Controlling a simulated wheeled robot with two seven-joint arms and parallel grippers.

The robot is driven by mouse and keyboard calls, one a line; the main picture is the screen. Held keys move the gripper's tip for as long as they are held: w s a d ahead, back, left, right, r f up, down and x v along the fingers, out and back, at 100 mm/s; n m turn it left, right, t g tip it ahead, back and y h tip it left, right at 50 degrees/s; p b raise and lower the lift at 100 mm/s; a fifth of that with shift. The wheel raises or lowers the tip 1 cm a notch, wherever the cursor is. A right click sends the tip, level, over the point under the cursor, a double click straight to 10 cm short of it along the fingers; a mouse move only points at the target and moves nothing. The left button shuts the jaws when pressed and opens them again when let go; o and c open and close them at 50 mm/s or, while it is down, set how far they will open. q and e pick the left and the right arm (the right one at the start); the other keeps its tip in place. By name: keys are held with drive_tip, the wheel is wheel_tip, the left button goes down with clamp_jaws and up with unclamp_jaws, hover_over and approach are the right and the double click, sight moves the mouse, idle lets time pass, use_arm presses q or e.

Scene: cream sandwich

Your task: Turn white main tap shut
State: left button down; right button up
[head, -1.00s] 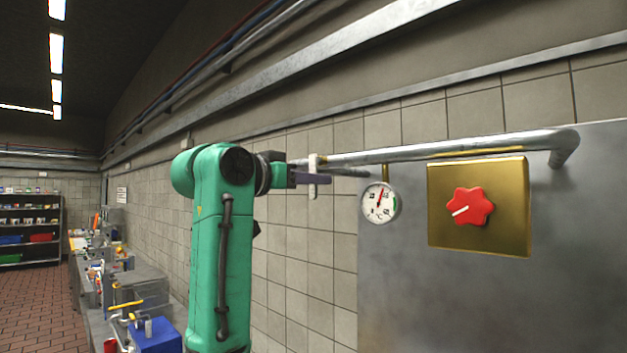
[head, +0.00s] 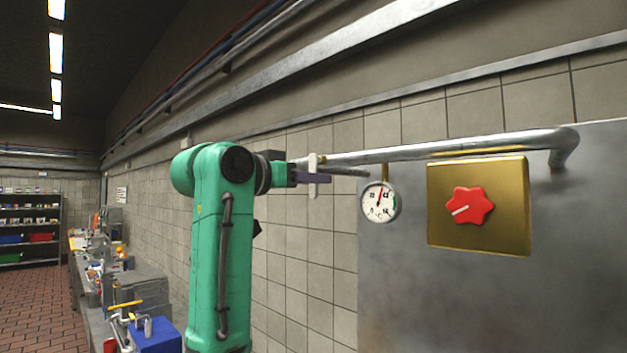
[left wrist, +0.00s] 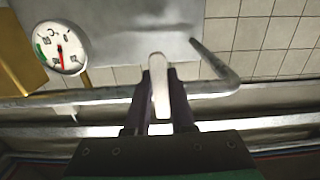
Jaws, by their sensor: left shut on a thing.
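The white main tap handle (head: 313,163) is a slim white bar, upright in the head view, at the left end of the metal wall pipe (head: 450,147). My left gripper (head: 309,178) is at the handle and shut on it. In the left wrist view the white handle (left wrist: 160,88) shows between the two dark fingers of my left gripper (left wrist: 158,100), reaching past their tips. The tap's body is mostly hidden behind the gripper and handle. My right gripper is not in view.
A round gauge (head: 379,203) hangs under the pipe, close right of the gripper. A brass plate with a red knob (head: 469,205) is farther right on a grey metal panel (head: 575,270). A cluttered bench and a blue box (head: 155,337) stand at lower left.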

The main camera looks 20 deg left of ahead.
use_arm(q)
drive_tip(key=shift+s+r, duration=0.1)
drive_tip(key=shift+s+d+r+n+b, duration=0.2)
drive_tip(key=shift+d+n, duration=0.1)
drive_tip(key=shift+n, duration=0.8)
drive_tip(key=shift+s+d+r+n+b, duration=0.1)
drive_tip(key=shift+d+n+b, duration=0.2)
drive_tip(key=shift+n, duration=0.8)
drive_tip(key=shift+s+d+r+n+b, duration=0.15)
drive_tip(key=shift+d+n, duration=0.15)
drive_tip(key=shift+n, duration=0.8)
drive_tip(key=c, duration=0.8)
unclamp_jaws()
drive_tip(key=shift+o, duration=0.2)
drive_tip(key=shift+f, duration=0.1)
